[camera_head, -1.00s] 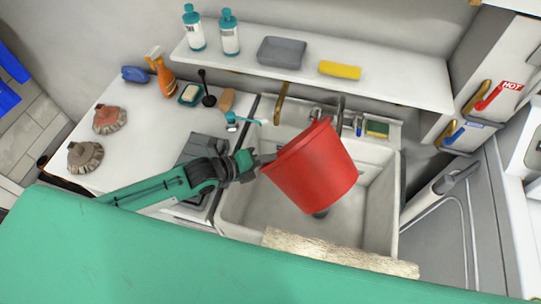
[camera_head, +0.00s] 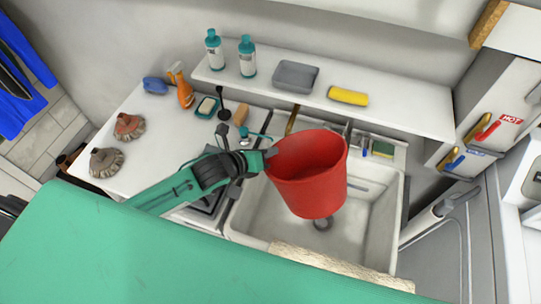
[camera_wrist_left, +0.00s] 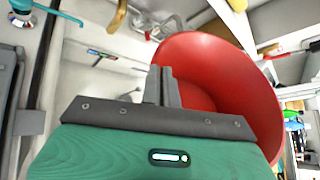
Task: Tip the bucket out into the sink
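The red bucket (camera_head: 312,192) hangs over the white sink (camera_head: 365,235), tilted, with its open mouth facing up and away toward the back. My left gripper (camera_head: 270,160) is shut on the bucket's rim at its left side. The left wrist view shows the fingers (camera_wrist_left: 162,85) pinching the rim, with the red inside wall of the bucket (camera_wrist_left: 235,85) beyond them. I see no contents in the part of the bucket that shows. The sink drain shows just below the bucket. My right gripper is not in view.
Brass taps (camera_head: 291,120) rise at the sink's back.

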